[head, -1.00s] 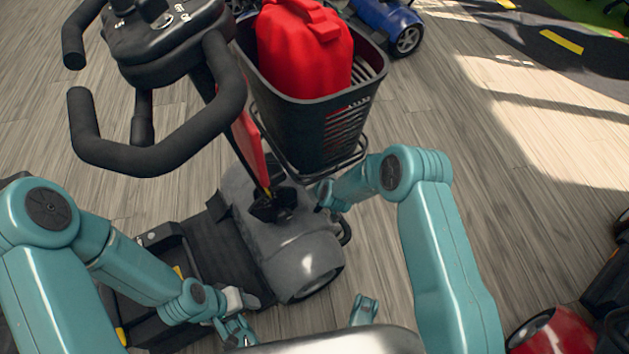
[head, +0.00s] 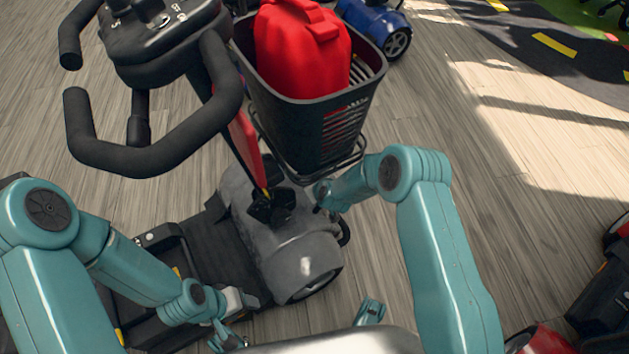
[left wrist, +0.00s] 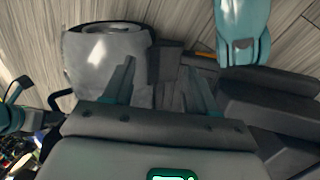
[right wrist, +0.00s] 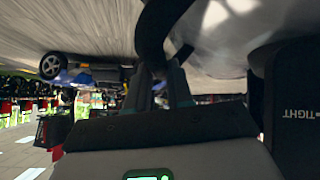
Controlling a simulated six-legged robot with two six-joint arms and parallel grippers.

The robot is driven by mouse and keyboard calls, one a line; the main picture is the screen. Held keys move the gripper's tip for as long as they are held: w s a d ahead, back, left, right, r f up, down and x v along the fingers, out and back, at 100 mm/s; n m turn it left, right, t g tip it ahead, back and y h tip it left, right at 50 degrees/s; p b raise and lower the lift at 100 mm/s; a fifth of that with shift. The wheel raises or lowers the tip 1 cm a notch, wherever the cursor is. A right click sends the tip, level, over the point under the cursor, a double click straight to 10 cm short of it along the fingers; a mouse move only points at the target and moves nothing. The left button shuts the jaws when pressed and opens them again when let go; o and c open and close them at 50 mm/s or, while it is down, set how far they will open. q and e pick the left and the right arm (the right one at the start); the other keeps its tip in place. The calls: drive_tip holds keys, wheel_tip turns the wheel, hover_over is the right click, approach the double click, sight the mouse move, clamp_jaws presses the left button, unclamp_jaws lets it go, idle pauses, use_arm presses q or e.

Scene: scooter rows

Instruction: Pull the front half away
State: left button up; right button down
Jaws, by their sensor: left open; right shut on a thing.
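The front half of the scooter has a grey front cover (head: 300,255), a tiller with black handlebars (head: 155,160) and a black basket (head: 318,135) holding a red can (head: 303,48). Its black deck (head: 185,250) runs to the lower left, and my arm partly hides it. My right gripper (head: 322,196) is shut at the front of the cover, below the basket. The right wrist view shows a dark curved bar (right wrist: 152,35) at its fingers (right wrist: 157,75). My left gripper (head: 228,338) is open beside the deck. Its spread fingers (left wrist: 163,80) show in the left wrist view.
A blue scooter (head: 378,22) stands beyond the basket. A red and black scooter (head: 600,300) is at the lower right. The wooden floor right of the front cover is clear, with a dark marked track (head: 555,45) at the upper right.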

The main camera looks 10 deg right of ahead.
use_arm(q)
drive_tip(key=shift+d, duration=0.15)
use_arm(e)
drive_tip(key=shift+a, duration=0.1)
drive_tip(key=c, duration=1)
unclamp_jaws()
drive_tip(key=shift+s+r+p, duration=0.3)
drive_tip(key=shift+r, duration=0.1)
use_arm(q)
drive_tip(key=shift+m, duration=0.3)
drive_tip(key=r+p, duration=0.2)
drive_tip(key=s+r+p, duration=0.1)
drive_tip(key=d+r+p, duration=0.1)
drive_tip(key=r+p, duration=0.1)
drive_tip(key=shift+s+r+p, duration=0.15)
drive_tip(key=shift+r+p, duration=0.2)
use_arm(e)
drive_tip(key=v, duration=1.5)
drive_tip(key=shift+s, duration=0.3)
